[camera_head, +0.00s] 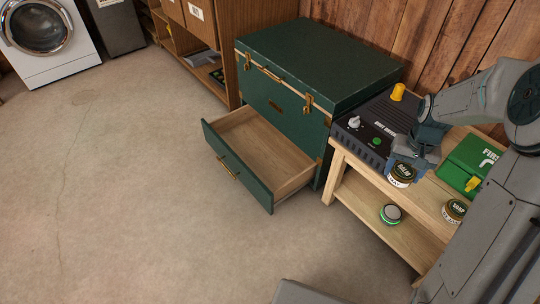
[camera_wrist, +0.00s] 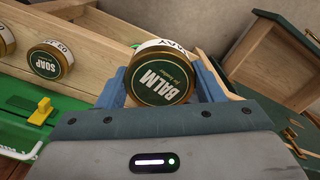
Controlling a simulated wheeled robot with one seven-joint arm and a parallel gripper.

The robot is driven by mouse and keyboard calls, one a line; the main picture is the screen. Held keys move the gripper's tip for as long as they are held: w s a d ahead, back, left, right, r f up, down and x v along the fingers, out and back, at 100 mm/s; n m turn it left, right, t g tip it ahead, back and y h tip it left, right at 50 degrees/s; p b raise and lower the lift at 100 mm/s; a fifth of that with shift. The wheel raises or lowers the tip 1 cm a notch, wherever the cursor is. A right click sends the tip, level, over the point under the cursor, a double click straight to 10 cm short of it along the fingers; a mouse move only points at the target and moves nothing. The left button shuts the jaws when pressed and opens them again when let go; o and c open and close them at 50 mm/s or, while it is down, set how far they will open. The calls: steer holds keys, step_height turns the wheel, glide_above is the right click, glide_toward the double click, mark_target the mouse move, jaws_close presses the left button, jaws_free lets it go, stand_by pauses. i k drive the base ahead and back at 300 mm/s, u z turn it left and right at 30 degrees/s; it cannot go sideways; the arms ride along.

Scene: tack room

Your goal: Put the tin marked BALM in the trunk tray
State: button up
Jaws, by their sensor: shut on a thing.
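The tin marked BALM (camera_wrist: 160,78) has a dark green lid and a gold rim. My gripper (camera_wrist: 158,88) is shut on it, with blue fingers on either side. In the head view the tin (camera_head: 402,175) is at the bench's left front edge, below my gripper (camera_head: 408,165); whether it touches the bench top is unclear. The dark green trunk (camera_head: 300,72) stands left of the bench with its lid closed. Its wooden tray (camera_head: 283,166) is pulled out at the front and looks empty; its wooden interior also shows in the wrist view (camera_wrist: 272,68).
The wooden bench (camera_head: 345,160) holds a dark device with knobs (camera_head: 372,118), a green first-aid box (camera_head: 468,160) and a SOAP tin (camera_head: 455,209). The SOAP tin (camera_wrist: 47,62) shows in the wrist view. Another round tin (camera_head: 391,214) lies on the lower shelf. The floor left of the tray is clear.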

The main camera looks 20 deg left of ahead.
mark_target(262, 160)
steer(key=u, duration=2.55)
steer(key=i, duration=2.95)
steer(key=z, duration=3.15)
steer(key=i, duration=0.5)
steer(key=z, duration=0.05)
